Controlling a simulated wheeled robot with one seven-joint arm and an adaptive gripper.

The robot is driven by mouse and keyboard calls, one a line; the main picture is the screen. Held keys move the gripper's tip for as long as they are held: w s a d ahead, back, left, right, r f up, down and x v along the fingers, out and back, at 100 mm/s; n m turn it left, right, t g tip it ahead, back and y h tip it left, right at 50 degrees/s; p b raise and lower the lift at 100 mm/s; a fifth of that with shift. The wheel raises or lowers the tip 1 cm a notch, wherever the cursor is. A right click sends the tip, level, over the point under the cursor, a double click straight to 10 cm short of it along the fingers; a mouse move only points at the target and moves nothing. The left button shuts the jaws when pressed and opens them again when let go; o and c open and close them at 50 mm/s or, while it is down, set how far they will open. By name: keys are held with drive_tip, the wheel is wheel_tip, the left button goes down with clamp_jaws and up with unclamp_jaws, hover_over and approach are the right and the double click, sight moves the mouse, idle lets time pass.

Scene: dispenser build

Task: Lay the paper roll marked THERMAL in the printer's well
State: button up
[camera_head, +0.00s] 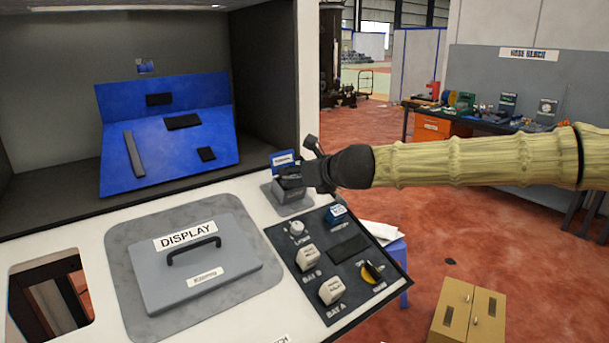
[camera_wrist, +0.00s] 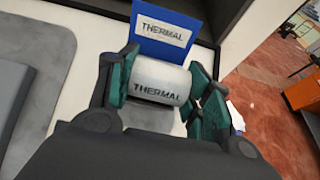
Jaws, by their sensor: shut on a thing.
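The white paper roll (camera_wrist: 160,82) marked THERMAL lies crosswise between the green fingers of my gripper (camera_wrist: 160,88) in the wrist view. The fingers are shut on its two ends. A blue upright panel (camera_wrist: 165,30) with a THERMAL label stands just behind the roll. Part of a grey-blue body (camera_wrist: 148,116) shows just below the roll. In the head view my gripper (camera_head: 298,178) is at the small grey printer (camera_head: 288,198), with the blue panel (camera_head: 283,158) behind it. My gripper hides the roll and well there, so I cannot tell whether the roll touches the well.
A grey DISPLAY cover (camera_head: 195,265) with a black handle lies left of the printer. A dark control panel (camera_head: 345,255) with switches and a yellow knob is in front. A blue angled board (camera_head: 165,140) stands in the recess behind. A square opening (camera_head: 50,290) is at far left.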

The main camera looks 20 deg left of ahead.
drive_tip(key=shift+s+a+f, duration=0.4)
drive_tip(key=shift+s+f, duration=0.1)
drive_tip(key=shift+f, duration=0.05)
drive_tip(key=o, duration=1.2)
drive_tip(key=shift+a, duration=0.1)
drive_tip(key=shift+o, duration=0.8)
drive_tip(key=shift+a+f, duration=0.15)
drive_tip(key=shift+w+a+f, duration=0.1)
drive_tip(key=shift+w+a, duration=0.05)
drive_tip(key=shift+a, duration=0.6)
drive_tip(key=shift+d+r, duration=0.25)
drive_tip(key=shift+d, duration=0.4)
drive_tip(key=shift+r, duration=0.15)
drive_tip(key=shift+d, duration=0.1)
drive_tip(key=shift+w+r, duration=0.1)
